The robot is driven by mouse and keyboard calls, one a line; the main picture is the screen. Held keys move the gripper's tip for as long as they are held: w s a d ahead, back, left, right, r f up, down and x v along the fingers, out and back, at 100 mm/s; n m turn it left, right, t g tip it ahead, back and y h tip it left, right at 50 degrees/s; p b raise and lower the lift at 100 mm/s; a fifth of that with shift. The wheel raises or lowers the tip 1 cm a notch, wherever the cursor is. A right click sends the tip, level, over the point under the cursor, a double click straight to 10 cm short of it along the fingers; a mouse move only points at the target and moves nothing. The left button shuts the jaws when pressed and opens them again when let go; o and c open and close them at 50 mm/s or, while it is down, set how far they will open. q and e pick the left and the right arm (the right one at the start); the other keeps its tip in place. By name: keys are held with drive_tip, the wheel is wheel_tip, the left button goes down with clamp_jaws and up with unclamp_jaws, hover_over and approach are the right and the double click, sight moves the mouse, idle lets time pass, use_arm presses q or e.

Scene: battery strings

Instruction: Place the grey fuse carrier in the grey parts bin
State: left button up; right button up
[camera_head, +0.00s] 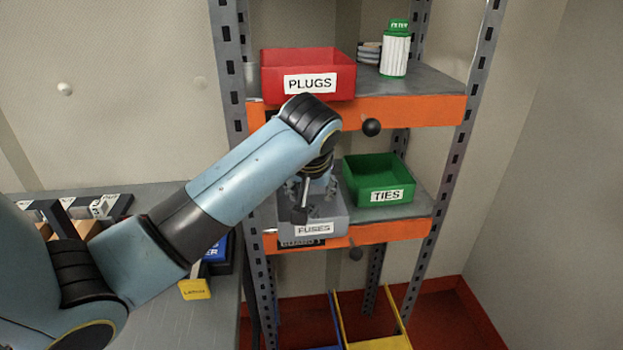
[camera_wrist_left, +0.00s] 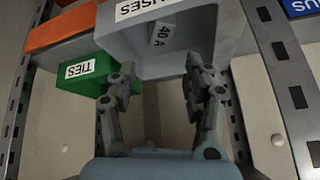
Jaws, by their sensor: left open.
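The grey parts bin labelled FUSES (camera_head: 336,224) stands on the lower orange-edged shelf, left of the green TIES bin. My left gripper (camera_head: 304,197) is over this bin and hides part of its inside. In the left wrist view the grey bin (camera_wrist_left: 226,40) fills the upper middle. A grey piece with a "40 A" label (camera_wrist_left: 162,34), which looks like the fuse carrier, shows within the bin; its outline blends with the walls. My left gripper (camera_wrist_left: 160,82) is open, its fingers apart, with nothing between them. My right gripper is in neither view.
The green TIES bin (camera_head: 380,183) stands close to the grey bin's right. A red PLUGS bin (camera_head: 308,70) and a green-capped white filter (camera_head: 396,52) are on the shelf above. Steel rack posts flank the shelves. A grey bench (camera_head: 215,315) is at left.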

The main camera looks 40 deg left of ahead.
use_arm(q)
drive_tip(key=v, duration=0.5)
drive_tip(key=shift+d+r, duration=0.1)
idle(0.5)
